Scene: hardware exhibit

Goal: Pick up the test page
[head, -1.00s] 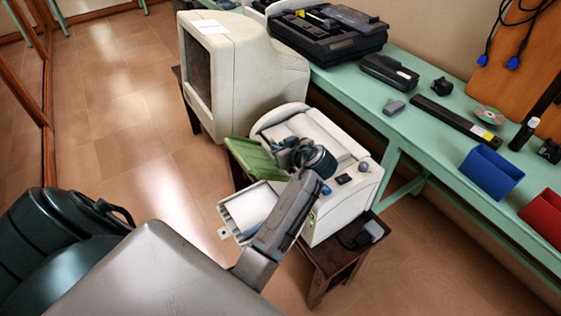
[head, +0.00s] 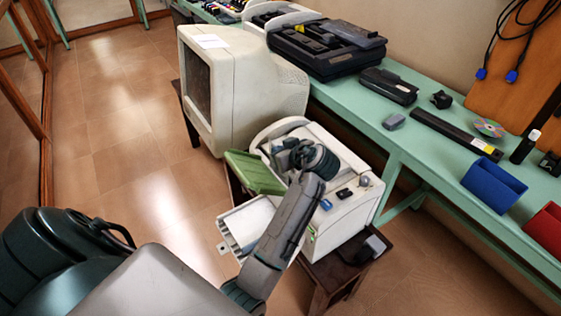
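A white sheet (head: 248,222) lies in the low front tray of a beige printer (head: 342,190); it may be the test page, but I cannot read any print on it. My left gripper (head: 281,152) is over the printer's top, beyond the tray. Its fingers are small and dark, so I cannot tell whether they are open or shut. My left forearm crosses in front of the printer and hides part of the tray's right side. My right gripper is out of view.
A green flap (head: 256,173) stands out above the tray. A bulky monitor (head: 240,85) stands behind the printer. A dark wooden stool (head: 325,284) bears the printer. A green bench (head: 432,150) with several devices runs along the right. The floor (head: 120,150) at left is clear.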

